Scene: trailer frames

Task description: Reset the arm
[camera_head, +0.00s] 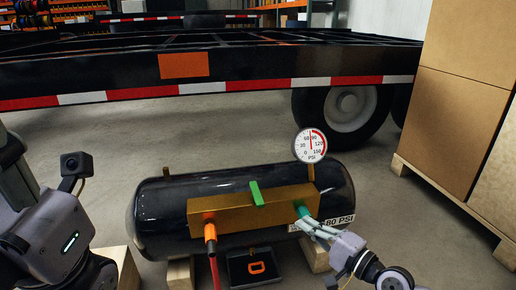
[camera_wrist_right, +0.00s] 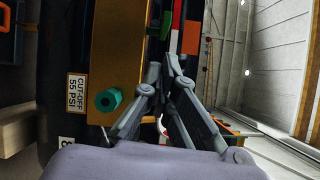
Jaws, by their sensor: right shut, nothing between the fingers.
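My right gripper (camera_head: 306,220) is shut and empty at the right end of the brass block on the black air tank (camera_head: 160,205). In the right wrist view my right gripper (camera_wrist_right: 160,78) has its fingers together, and the teal hex fitting (camera_wrist_right: 109,100) sits to their left, apart from them. In the head view the teal fitting (camera_head: 302,210) shows just behind the fingertips. The brass block (camera_head: 230,212) carries a green handle (camera_head: 257,194) and an orange connector (camera_head: 210,232) with a red hose. My left arm shows at the left edge; its fingers are out of view.
A round pressure gauge (camera_head: 310,146) stands above the tank. A black trailer frame (camera_head: 250,60) with a red and white strip crosses behind, with a wheel (camera_head: 350,108). Cardboard boxes (camera_head: 455,130) stand on a pallet at right. Grey floor lies clear between tank and trailer.

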